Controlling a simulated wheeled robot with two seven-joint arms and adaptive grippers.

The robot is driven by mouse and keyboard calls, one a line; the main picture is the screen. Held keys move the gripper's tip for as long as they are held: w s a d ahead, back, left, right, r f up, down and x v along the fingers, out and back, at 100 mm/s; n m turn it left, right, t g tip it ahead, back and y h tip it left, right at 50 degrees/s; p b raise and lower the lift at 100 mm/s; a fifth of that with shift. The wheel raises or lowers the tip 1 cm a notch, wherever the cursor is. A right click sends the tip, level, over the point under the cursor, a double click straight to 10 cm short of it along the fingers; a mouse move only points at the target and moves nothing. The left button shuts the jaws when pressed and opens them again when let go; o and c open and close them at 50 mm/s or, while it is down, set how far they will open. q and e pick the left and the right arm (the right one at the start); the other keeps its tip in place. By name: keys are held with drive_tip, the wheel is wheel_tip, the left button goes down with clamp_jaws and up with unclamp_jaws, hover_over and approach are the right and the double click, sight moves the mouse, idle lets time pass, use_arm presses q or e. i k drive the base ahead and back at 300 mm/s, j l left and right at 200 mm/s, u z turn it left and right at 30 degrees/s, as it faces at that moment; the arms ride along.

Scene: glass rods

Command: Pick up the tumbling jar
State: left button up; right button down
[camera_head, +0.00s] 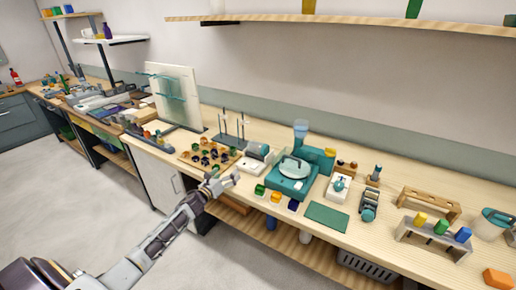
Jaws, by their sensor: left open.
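My left gripper (226,178) reaches in from the lower left on a long grey arm. It is open and looks empty, at the front edge of the wooden bench (262,127). A small grey-teal cylinder (258,150) lies on its side on a pale base behind and to the right of the gripper, apart from it. It looks like the tumbling jar, but it is too small to be certain. A dark-and-teal device (369,206) with a rounded body stands farther right. My right gripper is not in view.
A teal round-topped machine (293,174) stands right of the gripper, with small coloured blocks (276,198) in front. A wooden tray (208,155) of dark and green pieces lies left. A thin-rod stand (230,141) is behind. A green mat (327,217) lies clear at the front.

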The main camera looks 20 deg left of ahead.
sight(254, 147)
drive_tip(key=i, duration=0.35)
drive_tip(key=i+j, duration=0.25)
drive_tip(key=i, duration=0.25)
drive_tip(key=l+z, duration=0.05)
